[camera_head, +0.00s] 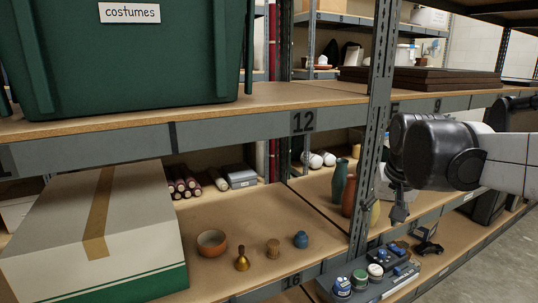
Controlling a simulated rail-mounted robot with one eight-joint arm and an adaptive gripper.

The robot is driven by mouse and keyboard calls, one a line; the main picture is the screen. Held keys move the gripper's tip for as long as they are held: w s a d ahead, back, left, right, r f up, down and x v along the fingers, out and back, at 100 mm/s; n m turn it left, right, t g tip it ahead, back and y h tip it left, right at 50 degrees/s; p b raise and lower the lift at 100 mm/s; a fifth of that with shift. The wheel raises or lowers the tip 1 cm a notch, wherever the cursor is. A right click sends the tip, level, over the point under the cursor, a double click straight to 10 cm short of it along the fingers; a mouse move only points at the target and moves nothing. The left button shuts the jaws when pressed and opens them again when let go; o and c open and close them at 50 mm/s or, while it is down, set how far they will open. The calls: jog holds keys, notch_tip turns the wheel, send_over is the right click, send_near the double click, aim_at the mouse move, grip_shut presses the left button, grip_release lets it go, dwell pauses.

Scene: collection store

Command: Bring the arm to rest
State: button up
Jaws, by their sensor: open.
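My gripper (398,203) hangs at the right, at the end of my black and white arm, which reaches in from the right edge. It is small and partly dark in this view. It is open, with nothing seen between its fingers. It is near the grey shelf upright, in front of the lower shelf's vases. Part of it is hidden behind the arm's black wrist.
A green costumes bin (120,60) stands on the upper shelf (190,108). Below are a cardboard box (65,235), a bowl (212,243), a brass bell (242,259) and vases (349,194). A tray (328,286) holds jars under my gripper. The floor at the lower right is clear.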

jog(key=s+a+f+n+t+p, duration=0.1)
jog(key=s+a+f, duration=0.1)
jog(key=s, duration=0.7)
jog(key=s+a+f+n+t+p, duration=0.1)
jog(key=s+a+f+p, duration=0.1)
jog(key=s, duration=0.8)
jog(key=shift+a+f+t, duration=0.4)
jog(key=shift+a, duration=0.5)
